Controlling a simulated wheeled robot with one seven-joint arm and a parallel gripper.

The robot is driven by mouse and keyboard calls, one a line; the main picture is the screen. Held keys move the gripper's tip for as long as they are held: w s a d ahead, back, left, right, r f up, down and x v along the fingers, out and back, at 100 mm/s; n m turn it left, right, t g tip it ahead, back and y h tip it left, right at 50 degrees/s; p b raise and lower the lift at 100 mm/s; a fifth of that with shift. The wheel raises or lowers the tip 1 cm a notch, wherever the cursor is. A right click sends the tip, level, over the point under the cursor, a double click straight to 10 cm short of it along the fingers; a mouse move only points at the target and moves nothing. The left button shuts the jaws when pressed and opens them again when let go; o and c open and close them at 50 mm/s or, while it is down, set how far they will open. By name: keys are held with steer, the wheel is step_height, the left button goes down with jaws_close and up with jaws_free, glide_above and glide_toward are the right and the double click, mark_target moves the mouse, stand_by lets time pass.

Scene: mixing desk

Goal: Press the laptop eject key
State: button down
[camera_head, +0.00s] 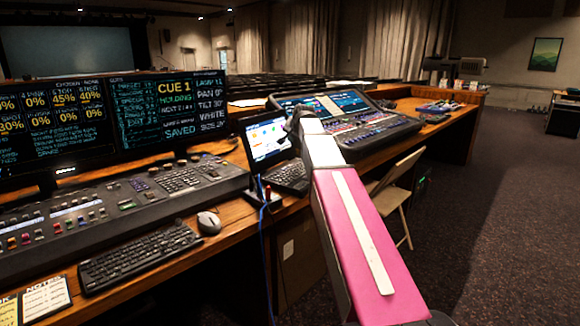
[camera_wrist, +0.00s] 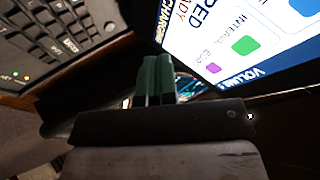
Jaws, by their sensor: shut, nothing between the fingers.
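The laptop stands open on the desk, with its lit screen (camera_head: 267,138) upright and its keyboard (camera_head: 287,178) partly behind my arm. In the wrist view the laptop keyboard (camera_wrist: 55,28) is at upper left. The tilted screen (camera_wrist: 262,35) is at upper right, with a green and a purple icon. I cannot pick out the eject key for certain. My gripper (camera_wrist: 157,60) has its two dark green fingers together, with nothing between them. It points between keyboard and screen; I cannot tell whether it touches either. In the head view its fingertips are hidden.
A mixing console (camera_head: 350,122) stands just right of the laptop. A lighting desk (camera_head: 120,205), a black keyboard (camera_head: 140,257) and a mouse (camera_head: 209,222) are to the left. A folding chair (camera_head: 398,185) stands right of my arm. A blue cable hangs off the desk's front edge.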

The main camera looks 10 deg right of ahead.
mark_target(292, 165)
steer(key=shift+f, duration=4.4)
steer(key=shift+f, duration=0.1)
steer(key=shift+f, duration=0.3)
steer(key=shift+f, duration=0.3)
steer(key=shift+r, duration=0.75)
steer(key=shift+r, duration=0.1)
steer(key=shift+r, duration=2.4)
